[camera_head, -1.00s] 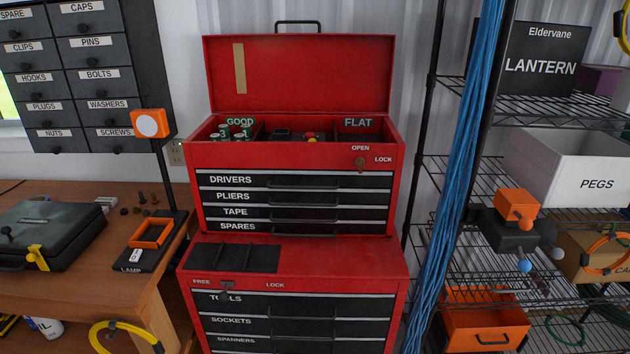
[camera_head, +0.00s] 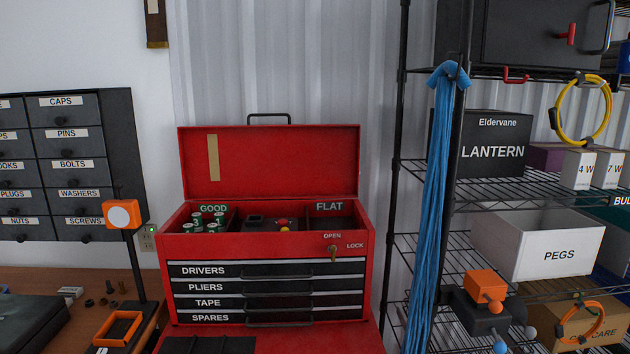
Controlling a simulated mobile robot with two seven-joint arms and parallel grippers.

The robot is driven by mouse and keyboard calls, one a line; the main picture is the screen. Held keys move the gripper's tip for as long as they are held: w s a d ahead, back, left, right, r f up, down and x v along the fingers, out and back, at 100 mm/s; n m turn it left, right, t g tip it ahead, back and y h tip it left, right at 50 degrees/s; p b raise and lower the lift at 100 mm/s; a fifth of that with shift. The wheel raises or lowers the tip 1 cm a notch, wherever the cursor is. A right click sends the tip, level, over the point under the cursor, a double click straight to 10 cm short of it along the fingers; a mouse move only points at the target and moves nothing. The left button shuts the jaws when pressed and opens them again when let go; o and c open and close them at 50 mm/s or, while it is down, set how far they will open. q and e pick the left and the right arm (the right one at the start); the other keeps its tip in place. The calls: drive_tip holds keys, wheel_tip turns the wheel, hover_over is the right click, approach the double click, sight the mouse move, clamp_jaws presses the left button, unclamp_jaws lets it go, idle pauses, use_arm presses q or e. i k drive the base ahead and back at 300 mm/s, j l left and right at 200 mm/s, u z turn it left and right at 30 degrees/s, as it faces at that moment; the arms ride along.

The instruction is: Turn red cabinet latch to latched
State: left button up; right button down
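A red handle (camera_head: 572,33) sits on the front of a dark cabinet (camera_head: 520,30) at the top right, on the upper shelf of the wire rack. The handle stands roughly upright; no markings beside it are readable. A red tool chest (camera_head: 270,243) with its lid raised stands in the middle. A small brass key-like latch (camera_head: 333,252) is on its front, near the words OPEN and LOCK, and looks roughly upright. Neither of my grippers shows in the head view.
The wire rack (camera_head: 480,205) on the right holds a lantern box (camera_head: 478,145), a white PEGS bin (camera_head: 540,250) and an orange-topped device (camera_head: 486,300). A blue cable bundle (camera_head: 440,200) hangs on its near post. A wooden bench (camera_head: 85,285) and drawer unit (camera_head: 70,150) are left.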

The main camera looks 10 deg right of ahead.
sight(570, 34)
drive_tip(key=z, duration=1.5)
